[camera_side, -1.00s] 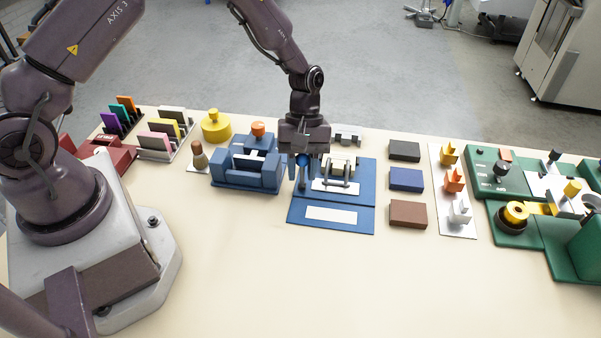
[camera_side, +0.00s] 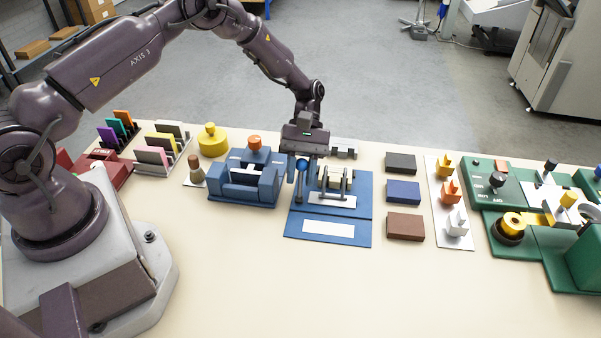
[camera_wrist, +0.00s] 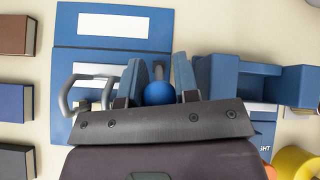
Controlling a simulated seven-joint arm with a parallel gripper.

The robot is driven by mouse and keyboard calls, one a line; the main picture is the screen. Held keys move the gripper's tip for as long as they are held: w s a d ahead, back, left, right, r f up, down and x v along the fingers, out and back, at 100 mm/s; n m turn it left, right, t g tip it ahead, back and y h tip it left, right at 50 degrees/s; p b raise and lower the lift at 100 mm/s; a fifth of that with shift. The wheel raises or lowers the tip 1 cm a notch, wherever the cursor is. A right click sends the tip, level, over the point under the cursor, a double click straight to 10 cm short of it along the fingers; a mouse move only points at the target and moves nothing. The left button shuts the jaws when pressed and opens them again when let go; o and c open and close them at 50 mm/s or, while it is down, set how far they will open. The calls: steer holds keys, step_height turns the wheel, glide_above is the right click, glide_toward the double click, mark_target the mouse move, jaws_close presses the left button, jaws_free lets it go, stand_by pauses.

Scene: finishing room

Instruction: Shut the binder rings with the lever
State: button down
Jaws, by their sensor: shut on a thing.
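The blue binder (camera_side: 365,222) lies open on the table in the middle of the side view, with a white label on its near cover. Its metal rings (camera_side: 346,183) stand up over a white strip; they also show in the wrist view (camera_wrist: 66,98), partly hidden by my gripper. I cannot tell whether their ends meet. The lever with a blue ball knob (camera_side: 301,165) stands upright at the left of the rings. My gripper (camera_wrist: 158,88) is shut on the knob, one finger on each side of it.
A blue slotted block (camera_side: 240,190) stands close on the left of the binder. Dark, blue and brown boxes (camera_side: 405,226) line up on the right, then a white strip with orange and white pieces (camera_side: 450,186) and green machines (camera_side: 512,182). The front table is clear.

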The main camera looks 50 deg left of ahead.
steer(key=shift+w, duration=0.1)
steer(key=c, duration=0.9)
jaws_free()
steer(key=shift+o, duration=0.2)
steer(key=v, duration=1.3)
steer(key=s+d+r+m+t+y, duration=0.2)
steer(key=s+r+m+t, duration=0.4)
steer(key=s+r, duration=0.5)
steer(key=s+d+r+m+t+y, duration=0.3)
steer(key=s+r+m+t+y, duration=0.2)
steer(key=s+r, duration=0.6)
steer(key=s+m+t, duration=0.1)
steer(key=s, duration=0.4)
steer(key=shift+s+t, duration=0.15)
steer(key=shift+t, duration=0.15)
